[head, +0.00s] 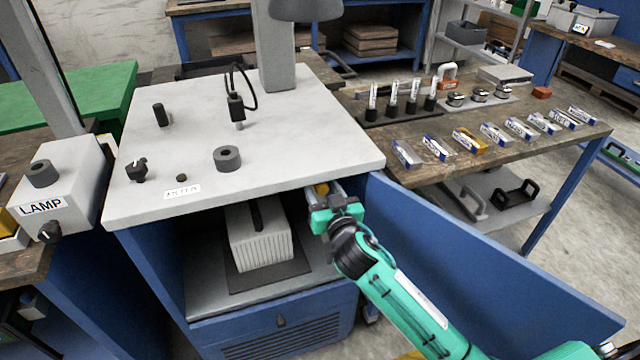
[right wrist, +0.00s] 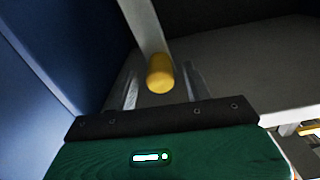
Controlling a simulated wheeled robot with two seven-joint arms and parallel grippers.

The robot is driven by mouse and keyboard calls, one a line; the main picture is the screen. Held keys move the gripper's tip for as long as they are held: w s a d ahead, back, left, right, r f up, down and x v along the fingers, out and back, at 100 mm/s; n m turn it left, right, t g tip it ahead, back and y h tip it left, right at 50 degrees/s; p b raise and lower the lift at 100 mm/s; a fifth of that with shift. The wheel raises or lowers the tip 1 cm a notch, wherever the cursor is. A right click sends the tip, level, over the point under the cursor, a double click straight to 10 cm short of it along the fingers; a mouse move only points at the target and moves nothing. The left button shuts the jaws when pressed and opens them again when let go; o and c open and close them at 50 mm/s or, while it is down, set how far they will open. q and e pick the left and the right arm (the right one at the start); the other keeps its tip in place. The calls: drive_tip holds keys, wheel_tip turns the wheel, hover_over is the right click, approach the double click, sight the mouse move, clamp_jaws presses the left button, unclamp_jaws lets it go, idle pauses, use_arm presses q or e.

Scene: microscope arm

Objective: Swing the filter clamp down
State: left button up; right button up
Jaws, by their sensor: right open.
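A yellow knob (right wrist: 160,74) on a pale metal bar shows in the right wrist view; it looks like the filter clamp's handle. In the head view a bit of the yellow knob (head: 321,189) shows under the worktop's front right corner. My right gripper (head: 324,194) is at the cabinet opening there, open. In the right wrist view its two fingers stand either side of the knob, with gaps visible. A white ribbed box (head: 262,249) with a black handle, probably the filter, sits inside the cabinet. The clamp's pivot is hidden. My left gripper is not in view.
The grey worktop (head: 300,150) overhangs the opening just above my right gripper. The blue cabinet door (head: 470,265) stands open to the right, close behind my right arm. A wooden table (head: 460,175) with small boxes stands beyond it. A lamp box (head: 62,185) is at left.

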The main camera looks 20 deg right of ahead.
drive_tip(key=shift+w, duration=0.9)
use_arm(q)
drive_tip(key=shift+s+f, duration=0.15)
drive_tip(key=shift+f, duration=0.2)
use_arm(e)
drive_tip(key=shift+w, duration=0.3)
drive_tip(key=shift+c, duration=0.2)
